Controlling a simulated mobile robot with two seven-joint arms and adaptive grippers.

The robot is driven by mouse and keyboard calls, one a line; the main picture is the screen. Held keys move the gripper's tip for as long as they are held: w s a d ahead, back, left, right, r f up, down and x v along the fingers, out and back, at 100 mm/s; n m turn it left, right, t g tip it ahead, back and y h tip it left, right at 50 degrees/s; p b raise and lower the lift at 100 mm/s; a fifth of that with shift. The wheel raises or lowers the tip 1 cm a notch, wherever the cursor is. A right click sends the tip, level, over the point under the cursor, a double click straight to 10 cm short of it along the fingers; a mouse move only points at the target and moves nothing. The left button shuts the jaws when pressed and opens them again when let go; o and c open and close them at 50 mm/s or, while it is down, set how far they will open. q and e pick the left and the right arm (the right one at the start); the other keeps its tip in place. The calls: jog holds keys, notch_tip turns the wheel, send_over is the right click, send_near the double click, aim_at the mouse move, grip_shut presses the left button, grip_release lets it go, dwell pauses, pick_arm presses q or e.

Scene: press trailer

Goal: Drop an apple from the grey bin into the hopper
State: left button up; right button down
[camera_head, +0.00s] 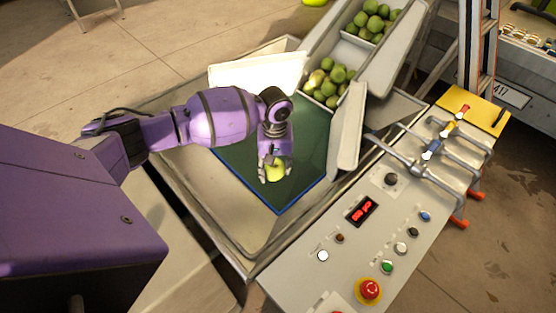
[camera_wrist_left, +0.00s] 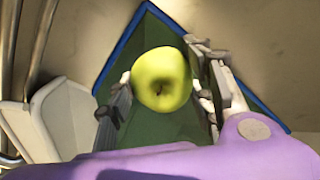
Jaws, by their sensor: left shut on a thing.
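My left gripper (camera_head: 273,172) is shut on a yellow-green apple (camera_head: 276,169). It holds the apple above a dark green hopper opening with a blue rim (camera_head: 279,211). In the left wrist view the apple (camera_wrist_left: 161,79) sits between the two fingers (camera_wrist_left: 160,95), with the green hopper interior (camera_wrist_left: 160,134) behind it. More green apples (camera_head: 330,82) lie in a pale grey bin (camera_head: 383,55) at the top, in two compartments. The right gripper does not show.
A control panel (camera_head: 325,272) with buttons, a red display and a red emergency stop (camera_head: 369,290) lies at the lower right. Metal levers (camera_head: 430,160) and a yellow plate (camera_head: 472,112) stand beside it. Pale upright flaps (camera_head: 346,130) border the hopper.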

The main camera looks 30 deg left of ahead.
aim_at(275, 164)
pick_arm(q)
jog(key=shift+w, duration=0.15)
jog(key=o, duration=1.3)
jog(key=shift+o, duration=0.2)
notch_tip(275, 164, up, 12)
